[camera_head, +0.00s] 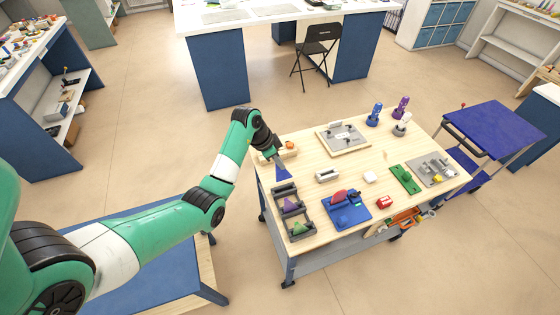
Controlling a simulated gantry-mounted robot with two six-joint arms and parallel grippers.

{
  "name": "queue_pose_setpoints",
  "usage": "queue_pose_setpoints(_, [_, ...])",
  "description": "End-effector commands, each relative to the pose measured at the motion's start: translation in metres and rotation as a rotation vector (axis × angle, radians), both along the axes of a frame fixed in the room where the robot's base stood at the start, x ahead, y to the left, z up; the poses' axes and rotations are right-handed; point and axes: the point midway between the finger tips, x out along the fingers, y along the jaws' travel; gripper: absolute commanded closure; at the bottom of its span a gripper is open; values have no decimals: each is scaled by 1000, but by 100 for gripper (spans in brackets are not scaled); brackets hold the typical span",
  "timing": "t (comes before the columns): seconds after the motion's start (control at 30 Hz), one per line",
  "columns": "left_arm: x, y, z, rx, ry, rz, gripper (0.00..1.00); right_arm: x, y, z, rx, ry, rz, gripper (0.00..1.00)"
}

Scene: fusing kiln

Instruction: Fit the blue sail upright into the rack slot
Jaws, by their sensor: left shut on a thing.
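My left gripper (276,158) reaches in from the left and is shut on the blue sail (283,173), a small blue triangular piece. The sail hangs below the jaws at the far end of the dark grey rack (307,210), near the table's left edge. I cannot tell whether the sail touches the rack. A purple sail (291,205) is in the rack's middle part and a green sail (299,228) in its near part. My right gripper is not in view.
A blue tray (349,218) with a red piece lies near the front edge. A wooden block with an orange item (291,145) is behind the gripper. A grey panel (343,136) lies at the back.

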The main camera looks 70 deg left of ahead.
Motion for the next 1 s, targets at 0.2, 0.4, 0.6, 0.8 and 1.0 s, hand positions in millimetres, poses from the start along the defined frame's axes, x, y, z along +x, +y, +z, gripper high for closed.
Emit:
queue_pose_setpoints(0.2, [-1,0,-5,0,0,0,100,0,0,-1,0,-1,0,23])
queue_pose_setpoints(0.4, [-1,0,-25,0,0,0,100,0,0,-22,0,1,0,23])
queue_pose_setpoints(0.6, [-1,0,-48,0,-1,0,100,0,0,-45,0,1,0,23])
queue_pose_setpoints(0.8, [-1,0,-58,0,-1,0,100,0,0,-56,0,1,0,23])
queue_pose_setpoints(1.0, [-1,0,-58,0,-1,0,100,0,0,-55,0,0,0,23])
